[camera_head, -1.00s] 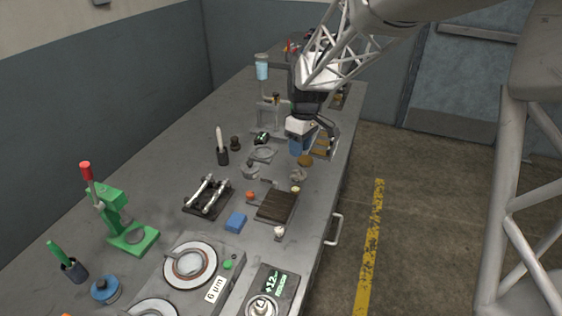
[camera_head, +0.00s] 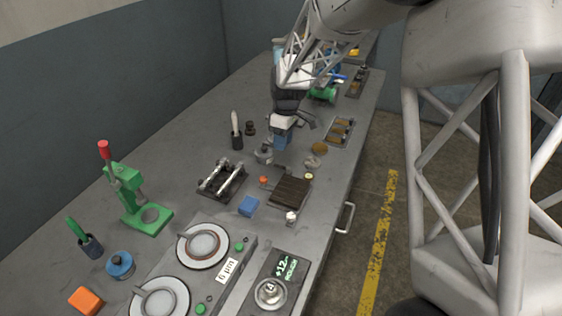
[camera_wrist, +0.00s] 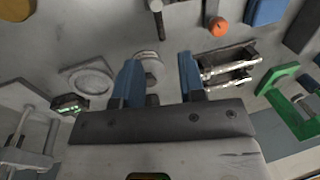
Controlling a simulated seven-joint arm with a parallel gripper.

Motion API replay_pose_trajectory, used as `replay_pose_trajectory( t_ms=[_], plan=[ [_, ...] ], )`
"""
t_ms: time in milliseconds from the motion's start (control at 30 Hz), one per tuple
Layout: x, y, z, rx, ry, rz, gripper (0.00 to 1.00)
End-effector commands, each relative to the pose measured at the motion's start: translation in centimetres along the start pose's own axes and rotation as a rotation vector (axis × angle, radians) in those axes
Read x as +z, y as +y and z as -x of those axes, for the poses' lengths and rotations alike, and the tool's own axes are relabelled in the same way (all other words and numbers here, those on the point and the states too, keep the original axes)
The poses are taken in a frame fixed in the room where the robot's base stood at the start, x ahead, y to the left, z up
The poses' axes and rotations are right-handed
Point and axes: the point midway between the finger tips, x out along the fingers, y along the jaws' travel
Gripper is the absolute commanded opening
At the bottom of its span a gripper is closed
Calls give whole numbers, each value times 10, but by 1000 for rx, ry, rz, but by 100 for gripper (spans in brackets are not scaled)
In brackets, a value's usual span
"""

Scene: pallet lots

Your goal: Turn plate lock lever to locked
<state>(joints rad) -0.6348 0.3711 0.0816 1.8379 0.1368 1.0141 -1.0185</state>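I cannot tell for certain which part is the plate lock lever. A small dark ribbed plate (camera_head: 290,192) on the bench has a short grey bar at its far edge, an orange knob (camera_head: 263,180) at its left and a pale knob (camera_head: 308,177) at its right. The orange knob also shows in the wrist view (camera_wrist: 218,26). My gripper (camera_head: 281,142) points down over the bench, beyond that plate. In the wrist view its two blue fingers (camera_wrist: 159,78) are apart, with nothing held. A grey round piece (camera_wrist: 149,68) shows between them, apparently below.
A double-plate machine (camera_head: 218,262) marked 6 µm is nearest. A slotted tray (camera_head: 341,131) lies right of my gripper.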

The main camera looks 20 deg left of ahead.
Motion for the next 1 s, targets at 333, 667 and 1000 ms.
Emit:
replay_pose_trajectory(
  t_ms=[333,667,1000],
  plan=[
    [0,0,-23,-1,-1,0,37],
    [0,0,-61,-1,-1,-1,37],
    [0,0,-78,0,0,-1,37]
  ],
)
